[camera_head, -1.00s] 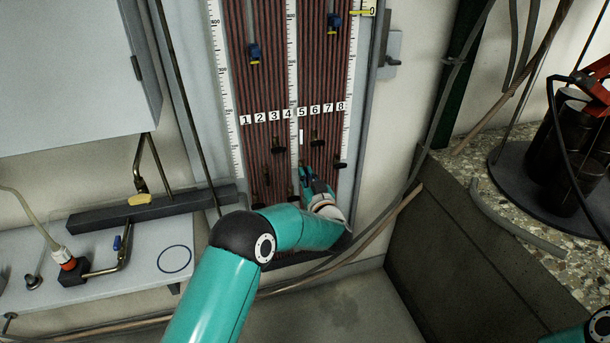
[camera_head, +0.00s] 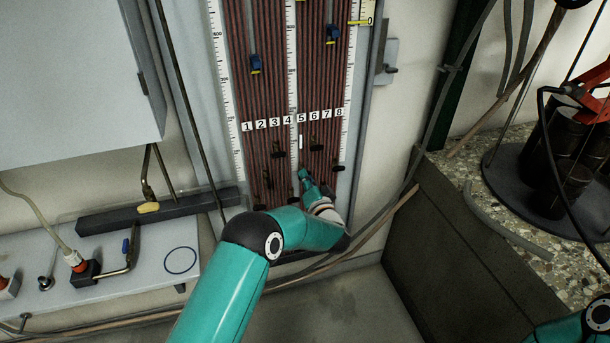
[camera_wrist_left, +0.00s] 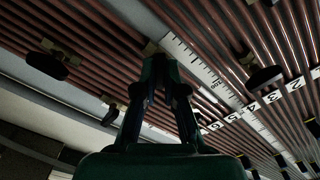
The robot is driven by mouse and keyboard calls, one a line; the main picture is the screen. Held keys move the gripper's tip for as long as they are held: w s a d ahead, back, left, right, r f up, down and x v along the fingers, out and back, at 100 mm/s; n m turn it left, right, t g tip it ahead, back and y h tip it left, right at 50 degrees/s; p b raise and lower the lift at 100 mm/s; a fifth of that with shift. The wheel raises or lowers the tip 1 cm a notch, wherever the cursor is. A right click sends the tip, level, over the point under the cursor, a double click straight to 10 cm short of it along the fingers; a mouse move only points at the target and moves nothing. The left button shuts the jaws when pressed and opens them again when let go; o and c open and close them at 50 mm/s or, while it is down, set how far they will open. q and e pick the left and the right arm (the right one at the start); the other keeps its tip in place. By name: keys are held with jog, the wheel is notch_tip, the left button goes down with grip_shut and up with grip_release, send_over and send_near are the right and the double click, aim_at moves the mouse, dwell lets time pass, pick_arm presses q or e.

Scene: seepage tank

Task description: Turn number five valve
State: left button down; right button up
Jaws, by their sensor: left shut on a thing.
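The numbered panel (camera_head: 274,80) of brown tubes carries labels 1 to 8, with the number five label (camera_head: 301,118) just right of the central scale. My left gripper (camera_head: 303,174) is below that label, with its fingers close together at the tubes. In the left wrist view the fingertips (camera_wrist_left: 157,54) meet at a small brownish piece beside the scale, shut on what seems to be the number five valve. The valve is mostly hidden by the fingers, and its turn angle cannot be told. My right gripper is out of view.
Other dark valves stick out close by, one under label six (camera_head: 316,148) and one left of the scale (camera_head: 279,154). A grey box (camera_head: 75,70) hangs at left above a white shelf (camera_head: 140,265). A stone-topped ledge (camera_head: 500,225) stands at right.

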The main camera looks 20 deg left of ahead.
pick_arm(q)
jog(key=shift+f+m+p, duration=0.15)
jog(key=shift+m+p, duration=0.4)
jog(key=shift+m, duration=1.4)
jog(key=shift+f+m+p, duration=0.1)
jog(key=shift+m+p, duration=0.45)
jog(key=shift+m, duration=1.4)
jog(key=shift+d, duration=0.1)
jog(key=c, duration=1.3)
grip_release()
jog(key=shift+o, duration=0.2)
jog(key=v, duration=1.2)
